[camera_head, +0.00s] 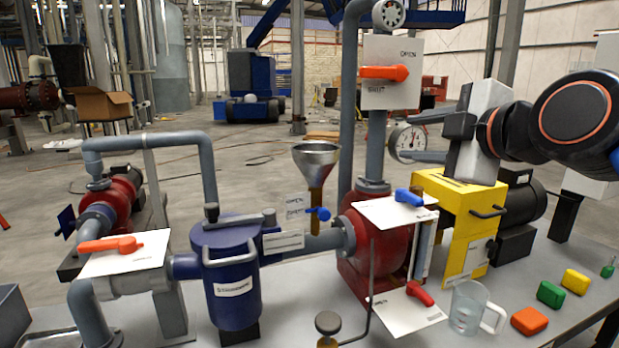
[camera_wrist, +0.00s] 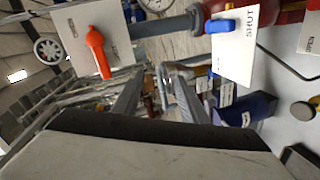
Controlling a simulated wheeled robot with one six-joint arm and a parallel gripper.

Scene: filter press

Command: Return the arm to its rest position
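My gripper (camera_head: 408,138) is held up at the right of the head view, in front of the pressure gauge and above the yellow housing. Its two fingers point left and stand apart, with nothing seen between them but the background. In the wrist view my gripper (camera_wrist: 156,88) also shows spread, empty fingers. My arm comes in from the right edge of the head view. An orange valve lever (camera_head: 385,73) on an upper white OPEN/SHUT plate lies roughly level, left of and above the fingers. I see no contact between the gripper and anything.
The bench carries a red pump (camera_head: 375,245), a blue strainer pot (camera_head: 231,285), a yellow housing (camera_head: 462,222) and a steel funnel (camera_head: 315,160). A clear jug (camera_head: 467,308) and coloured blocks (camera_head: 550,294) stand at the front right. A vertical pipe (camera_head: 376,140) rises left of the gripper.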

